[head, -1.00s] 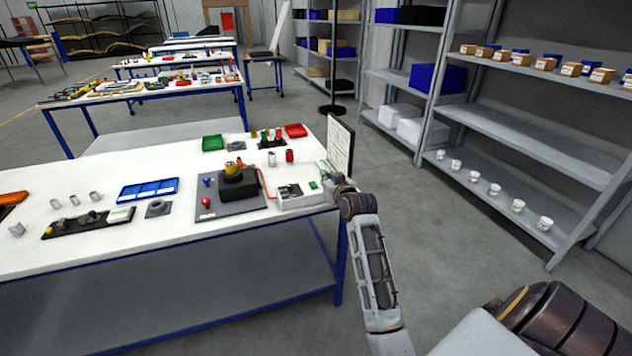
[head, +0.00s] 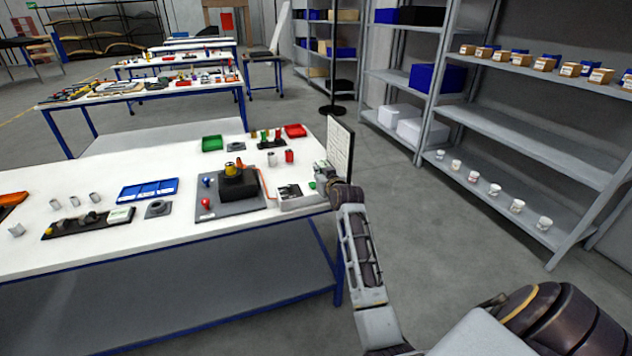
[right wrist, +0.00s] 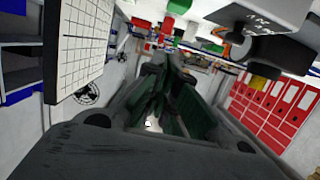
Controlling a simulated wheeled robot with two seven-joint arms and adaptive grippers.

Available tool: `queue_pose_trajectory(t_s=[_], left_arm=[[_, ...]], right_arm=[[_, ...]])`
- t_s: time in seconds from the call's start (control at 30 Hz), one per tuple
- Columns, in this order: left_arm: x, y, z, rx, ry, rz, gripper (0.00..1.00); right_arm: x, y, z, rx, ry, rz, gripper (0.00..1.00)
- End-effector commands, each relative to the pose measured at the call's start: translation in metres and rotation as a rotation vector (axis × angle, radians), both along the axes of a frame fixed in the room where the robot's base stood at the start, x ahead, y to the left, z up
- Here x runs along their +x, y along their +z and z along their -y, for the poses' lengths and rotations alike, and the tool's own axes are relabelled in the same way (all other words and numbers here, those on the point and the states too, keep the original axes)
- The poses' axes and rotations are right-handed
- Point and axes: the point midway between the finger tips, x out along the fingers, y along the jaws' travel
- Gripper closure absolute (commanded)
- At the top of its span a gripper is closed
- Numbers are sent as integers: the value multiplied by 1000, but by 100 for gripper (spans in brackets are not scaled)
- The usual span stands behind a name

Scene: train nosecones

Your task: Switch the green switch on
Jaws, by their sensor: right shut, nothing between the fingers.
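My left gripper is out of view.
A white upright board (head: 340,148) stands close behind my right gripper; its grid shows in the wrist view (right wrist: 82,45). Left of the box is a grey plate (head: 228,208) with a black and yellow device. Several small parts and trays fill the near table (head: 100,245). Shelves stand right.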

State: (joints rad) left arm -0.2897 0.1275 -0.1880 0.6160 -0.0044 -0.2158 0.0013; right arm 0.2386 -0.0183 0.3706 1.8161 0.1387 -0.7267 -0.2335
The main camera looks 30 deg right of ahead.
Motion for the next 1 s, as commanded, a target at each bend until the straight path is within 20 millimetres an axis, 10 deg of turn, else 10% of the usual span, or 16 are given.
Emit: queue_pose_trajectory(t_s=[0.4,1.0], left_arm=[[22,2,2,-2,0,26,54],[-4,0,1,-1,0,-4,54]], right_arm=[[33,-8,8,0,0,1,100],[33,-49,8,0,-1,1,100]])
